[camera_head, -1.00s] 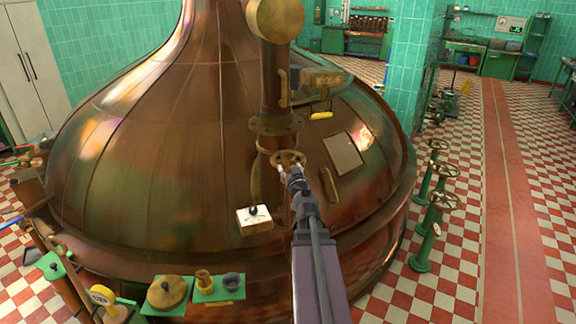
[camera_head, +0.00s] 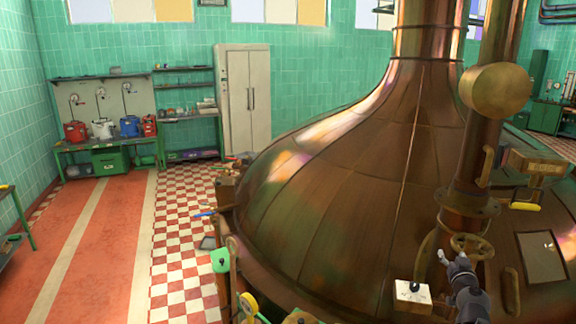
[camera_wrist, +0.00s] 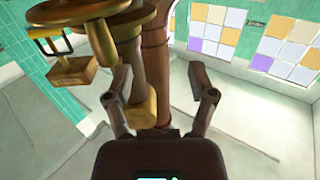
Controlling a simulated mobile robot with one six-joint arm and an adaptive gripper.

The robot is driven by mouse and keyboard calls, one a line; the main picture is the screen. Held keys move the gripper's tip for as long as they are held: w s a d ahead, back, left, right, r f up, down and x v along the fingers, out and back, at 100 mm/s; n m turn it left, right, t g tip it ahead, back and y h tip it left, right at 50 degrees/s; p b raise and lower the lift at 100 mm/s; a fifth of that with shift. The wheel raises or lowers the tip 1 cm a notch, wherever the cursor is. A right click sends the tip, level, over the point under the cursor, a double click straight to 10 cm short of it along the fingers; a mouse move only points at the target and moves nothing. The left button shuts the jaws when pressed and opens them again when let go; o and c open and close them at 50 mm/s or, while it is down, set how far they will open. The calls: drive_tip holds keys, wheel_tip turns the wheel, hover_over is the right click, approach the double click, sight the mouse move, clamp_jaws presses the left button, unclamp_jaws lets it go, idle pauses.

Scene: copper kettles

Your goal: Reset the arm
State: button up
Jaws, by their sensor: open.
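My gripper (camera_head: 449,258) is in the lower right of the head view, close to a brass handwheel (camera_head: 472,247) on the kettle's pipe. Whether it touches the wheel I cannot tell. In the wrist view both fingers of my gripper (camera_wrist: 160,75) stand apart, with nothing seen held between them. A copper pipe and brass fittings (camera_wrist: 138,75) show behind and between the fingers. The large copper kettle (camera_head: 340,190) fills the right half of the head view.
A white switch box (camera_head: 412,293) sits on the kettle just left of my gripper. A wooden box with a yellow handle (camera_head: 537,165) is to the right. A cabinet (camera_head: 245,100) and bench (camera_head: 105,145) stand by the far wall.

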drive_tip(key=w+a+f+n+g+y, duration=0.1)
drive_tip(key=a+f+n+g+y, duration=0.3)
drive_tip(key=a, duration=0.9)
drive_tip(key=w+a+f+n+g+y, duration=0.2)
drive_tip(key=a+f+y, duration=0.35)
drive_tip(key=a, duration=0.65)
drive_tip(key=s+a+f+m+g+h, duration=0.1)
drive_tip(key=s+a+f+g+h, duration=0.1)
drive_tip(key=s+a+f+g, duration=0.2)
drive_tip(key=s+a+f+m+g+h, duration=0.1)
drive_tip(key=s+a+f+g+h, duration=0.1)
drive_tip(key=s+a+f+g, duration=0.3)
drive_tip(key=shift+s+a+f+g+b, duration=0.15)
drive_tip(key=shift+s+a+g+b, duration=0.55)
drive_tip(key=shift+s, duration=1.7)
drive_tip(key=shift+a, duration=0.3)
